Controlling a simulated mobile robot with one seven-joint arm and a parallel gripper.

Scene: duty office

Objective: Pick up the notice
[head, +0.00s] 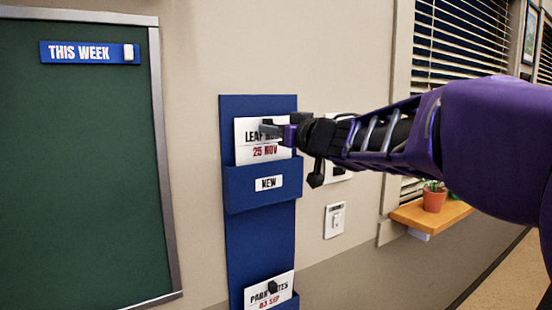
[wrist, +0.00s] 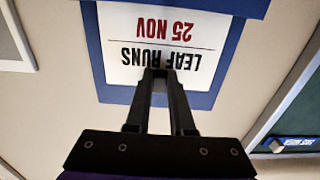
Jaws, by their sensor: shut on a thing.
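The white notice reading "LEAF RUNS 25 NOV" (head: 247,152) stands in the upper pocket, labelled NEW (head: 238,192), of the blue wall rack (head: 258,228). Its lower edge is hidden in the pocket. My gripper (head: 280,131) reaches in from the right and is shut on the notice's upper part. In the wrist view the notice (wrist: 122,48) appears upside down, and the fingers (wrist: 155,76) come together on its top edge, partly covering the word RUNS.
A second notice, "PARK GATES 03 SEP" (head: 257,295), sits in the lower pocket with a small dark object on it. A green board (head: 75,170) hangs left. A light switch (head: 335,221) and a shelf with a potted plant (head: 433,198) are right.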

